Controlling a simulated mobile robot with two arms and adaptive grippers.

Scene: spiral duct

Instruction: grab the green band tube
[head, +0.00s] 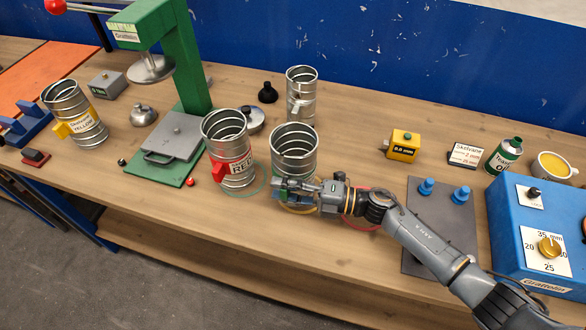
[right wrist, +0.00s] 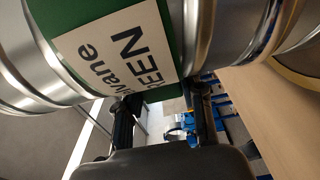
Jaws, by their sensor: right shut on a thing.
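The green band tube (head: 294,145) is a ribbed metal tube, upright near the front edge of the bench. My right gripper (head: 284,188) reaches its front low down and is shut on it, hiding its band in the head view. In the right wrist view the tube (right wrist: 205,30) fills the top, with a green band and a white label ending in "EEN". The fingers of my right gripper (right wrist: 163,105) meet it at the label's lower edge. I cannot tell if the tube is off the bench. My left gripper is not in view.
A red-labelled tube (head: 228,140) stands close on the left, a plain tube (head: 301,90) just behind. A yellow-labelled tube (head: 75,112) stands far left, beyond the green press (head: 188,60). A blue machine (head: 515,225) is at right. Bench in front is mostly clear.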

